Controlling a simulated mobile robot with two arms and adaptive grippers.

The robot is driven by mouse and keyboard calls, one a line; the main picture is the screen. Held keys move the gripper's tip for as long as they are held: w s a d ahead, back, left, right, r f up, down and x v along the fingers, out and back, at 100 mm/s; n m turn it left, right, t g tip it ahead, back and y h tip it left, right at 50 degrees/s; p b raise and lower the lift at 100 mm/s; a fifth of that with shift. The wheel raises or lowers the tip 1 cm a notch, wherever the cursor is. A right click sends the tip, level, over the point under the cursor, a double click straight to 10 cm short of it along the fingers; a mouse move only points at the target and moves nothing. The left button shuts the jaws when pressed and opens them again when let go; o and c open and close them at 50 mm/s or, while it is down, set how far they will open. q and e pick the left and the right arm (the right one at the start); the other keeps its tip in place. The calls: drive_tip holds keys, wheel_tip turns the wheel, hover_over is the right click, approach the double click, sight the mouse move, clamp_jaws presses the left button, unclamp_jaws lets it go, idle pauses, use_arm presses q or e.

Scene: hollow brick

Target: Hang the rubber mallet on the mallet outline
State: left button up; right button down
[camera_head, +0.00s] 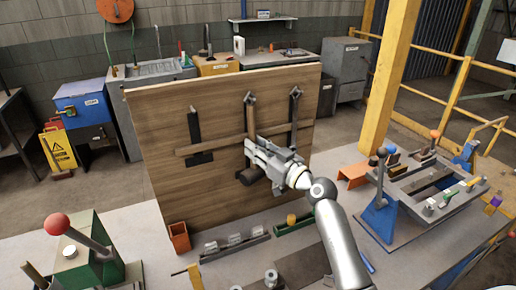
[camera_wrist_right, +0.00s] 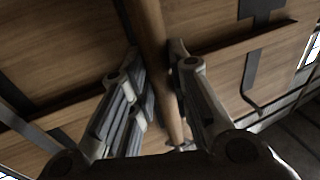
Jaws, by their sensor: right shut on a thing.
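My right gripper (camera_head: 262,160) is in front of the upright wooden board (camera_head: 220,195), shut on a wooden handle. The handle (camera_wrist_right: 160,65) runs between the two fingers in the right wrist view. A dark cylindrical piece (camera_head: 246,177), apparently the mallet's head, shows just left of and below the gripper in the head view; the rest is hidden by the gripper. I cannot tell whether the mallet touches the board. My left gripper is not in view.
A wooden rail (camera_head: 228,143) crosses the board. Below it on the bench stand an orange bin (camera_head: 179,237) and a narrow tray (camera_head: 234,245). A green box with a red-knobbed lever (camera_head: 75,240) stands at left. A blue-legged fixture (camera_head: 380,215) stands at right.

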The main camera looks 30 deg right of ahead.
drive_tip(key=shift+w+d, duration=0.1)
drive_tip(key=shift+d, duration=0.05)
drive_tip(key=c, duration=1.7)
unclamp_jaws()
drive_tip(key=shift+o, duration=1.2)
drive_tip(key=shift+w, duration=0.15)
drive_tip(key=shift+o, duration=0.9)
drive_tip(key=shift+w+f, duration=0.3)
drive_tip(key=shift+f, duration=0.05)
drive_tip(key=shift+f, duration=0.15)
drive_tip(key=r+v, duration=0.1)
drive_tip(key=v, duration=1.1)
drive_tip(key=shift+f, duration=0.25)
